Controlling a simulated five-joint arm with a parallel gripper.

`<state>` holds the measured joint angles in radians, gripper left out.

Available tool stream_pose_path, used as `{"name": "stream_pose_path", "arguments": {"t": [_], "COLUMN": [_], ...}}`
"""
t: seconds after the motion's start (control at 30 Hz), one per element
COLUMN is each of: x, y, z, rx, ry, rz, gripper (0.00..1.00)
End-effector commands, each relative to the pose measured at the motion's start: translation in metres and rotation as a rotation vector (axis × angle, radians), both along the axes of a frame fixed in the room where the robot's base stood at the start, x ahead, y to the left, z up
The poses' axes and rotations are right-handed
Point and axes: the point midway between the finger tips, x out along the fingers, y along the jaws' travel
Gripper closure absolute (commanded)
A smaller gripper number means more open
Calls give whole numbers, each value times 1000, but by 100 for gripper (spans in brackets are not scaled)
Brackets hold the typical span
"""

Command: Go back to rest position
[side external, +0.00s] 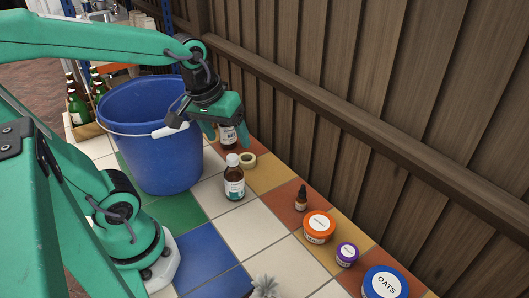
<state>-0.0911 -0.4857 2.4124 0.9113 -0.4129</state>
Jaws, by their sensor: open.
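My gripper (226,134) hangs pointing down from my green arm, at the right of the blue bucket. Its green fingers are apart. A brown bottle with a white label (229,141) shows between and behind the fingers, its top hidden by the gripper. I cannot tell whether the fingers are around it or in front of it. My arm is stretched out over the bucket and the tiled table (245,228).
A blue bucket (150,150) with a white-gripped handle stands close left. Nearby are a white-capped brown bottle (234,183), a tape roll (248,160), a dropper bottle (301,201), an orange-lidded jar (319,226), a purple-lidded jar (347,254) and an OATS tub (384,284). A wooden fence (400,130) stands behind.

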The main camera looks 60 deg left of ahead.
Motion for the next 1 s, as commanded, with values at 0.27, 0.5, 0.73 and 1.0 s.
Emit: {"name": "stream_pose_path", "arguments": {"t": [0.27,0.5,0.73,1.0], "x": [-22,-30,-31,-31], "y": [-18,-23,-24,-24], "z": [22,28,28,28], "rx": [112,165,170,170], "ry": [-130,-177,-179,-179], "rz": [-333,-464,-476,-476], "gripper": [27,27,27,27]}}
